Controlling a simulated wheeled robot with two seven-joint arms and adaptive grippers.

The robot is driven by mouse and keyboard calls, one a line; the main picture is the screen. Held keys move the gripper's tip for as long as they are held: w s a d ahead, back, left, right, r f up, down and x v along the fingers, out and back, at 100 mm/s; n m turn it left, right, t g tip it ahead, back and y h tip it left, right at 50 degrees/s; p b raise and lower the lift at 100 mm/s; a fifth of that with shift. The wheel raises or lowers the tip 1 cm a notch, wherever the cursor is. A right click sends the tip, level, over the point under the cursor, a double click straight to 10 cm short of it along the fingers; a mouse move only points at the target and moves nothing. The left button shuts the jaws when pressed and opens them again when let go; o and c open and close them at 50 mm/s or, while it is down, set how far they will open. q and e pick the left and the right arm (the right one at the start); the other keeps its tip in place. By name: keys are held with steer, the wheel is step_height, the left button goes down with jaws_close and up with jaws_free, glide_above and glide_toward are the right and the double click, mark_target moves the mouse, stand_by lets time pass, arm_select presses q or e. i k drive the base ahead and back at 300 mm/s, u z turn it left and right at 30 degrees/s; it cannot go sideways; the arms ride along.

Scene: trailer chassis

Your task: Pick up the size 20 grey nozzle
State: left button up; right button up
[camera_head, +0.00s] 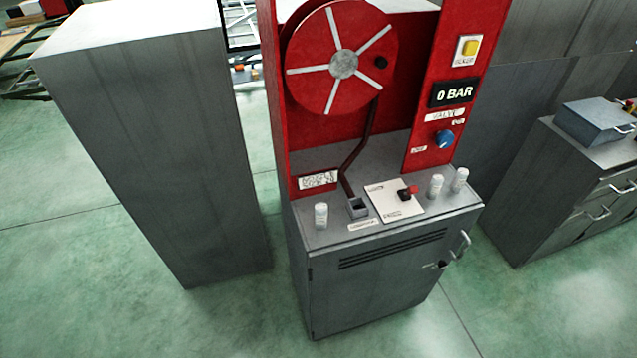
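Three small pale grey-white cylinders stand upright on the grey top of the red station's cabinet (400,228). One cylinder (321,215) is at the left front of the top. The other two, a nearer one (436,185) and a farther one (459,179), stand close together at the right. Markings on them are too small to read, so I cannot tell which one is size 20. Neither of my grippers is in view.
A white plate (390,208) with a red and black part (408,193) lies between the cylinders. A small open grey holder (357,208) sits beside it. The red hose reel (343,62) rises behind. Grey cabinets stand left (150,140) and right (540,200). Green floor is clear in front.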

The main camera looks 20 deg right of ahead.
mark_target(456, 186)
steer(key=k, duration=1.3)
steer(key=z, duration=0.65)
steer(key=i, duration=0.55)
steer(key=z, duration=0.9)
steer(key=i, duration=0.75)
steer(key=u, duration=0.4)
steer(key=i, duration=0.9)
steer(key=u, duration=0.65)
